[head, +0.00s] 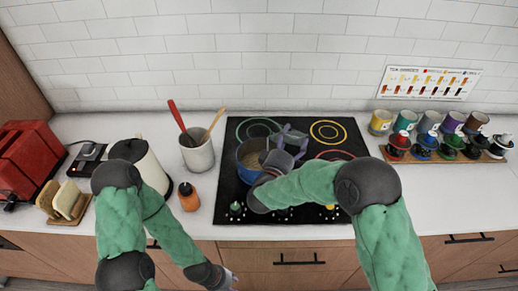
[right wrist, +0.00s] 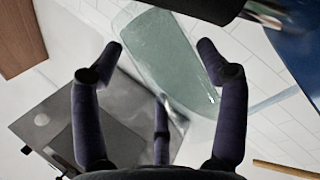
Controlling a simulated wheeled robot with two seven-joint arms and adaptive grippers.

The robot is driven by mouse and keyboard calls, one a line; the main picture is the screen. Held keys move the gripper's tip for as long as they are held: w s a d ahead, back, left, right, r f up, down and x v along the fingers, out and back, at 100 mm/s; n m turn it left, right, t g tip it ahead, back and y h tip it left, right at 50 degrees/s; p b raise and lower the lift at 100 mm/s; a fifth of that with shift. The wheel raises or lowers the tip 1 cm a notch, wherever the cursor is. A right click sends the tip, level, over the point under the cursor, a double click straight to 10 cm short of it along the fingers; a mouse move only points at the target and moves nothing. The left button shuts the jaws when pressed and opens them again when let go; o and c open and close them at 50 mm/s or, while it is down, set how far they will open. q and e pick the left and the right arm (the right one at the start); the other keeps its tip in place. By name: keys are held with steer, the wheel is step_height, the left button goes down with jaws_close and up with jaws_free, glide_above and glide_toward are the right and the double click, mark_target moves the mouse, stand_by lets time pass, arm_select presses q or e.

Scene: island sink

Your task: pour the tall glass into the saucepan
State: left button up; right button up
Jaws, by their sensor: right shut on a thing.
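The blue saucepan (head: 242,155) sits on the left part of the black cooktop, with brownish contents showing inside. Its blue side also shows at the right edge of the right wrist view (right wrist: 300,45). My right gripper (head: 288,138) is at the saucepan's right side, over its rim. It is shut on the tall glass (right wrist: 160,60), a clear, pale greenish tumbler that lies tilted between the fingers in the right wrist view. In the head view the glass is mostly hidden by the gripper. My left gripper (head: 229,281) is low at the bottom edge, partly cut off, away from the saucepan.
A utensil crock (head: 197,152), an orange-brown bottle (head: 189,197) and a white kettle-like canister (head: 153,172) stand left of the cooktop (head: 228,208). Bread slices and a red toaster (head: 25,158) are farther left. Cups and small bottles line a rack (head: 440,156) at right.

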steer(key=shift+f+n+t+b, duration=0.15)
steer(key=shift+n+t+b, duration=0.3)
steer(key=shift+n, duration=0.15)
stand_by(0.3)
steer(key=shift+a+r+n+t, duration=0.6)
steer(key=shift+a+n, duration=0.3)
steer(key=shift+n, duration=0.1)
steer(key=shift+s+a+r+n+t+y+p, duration=0.15)
steer(key=shift+r+n+t+y+p, duration=0.35)
steer(key=shift+n, duration=0.6)
stand_by(0.4)
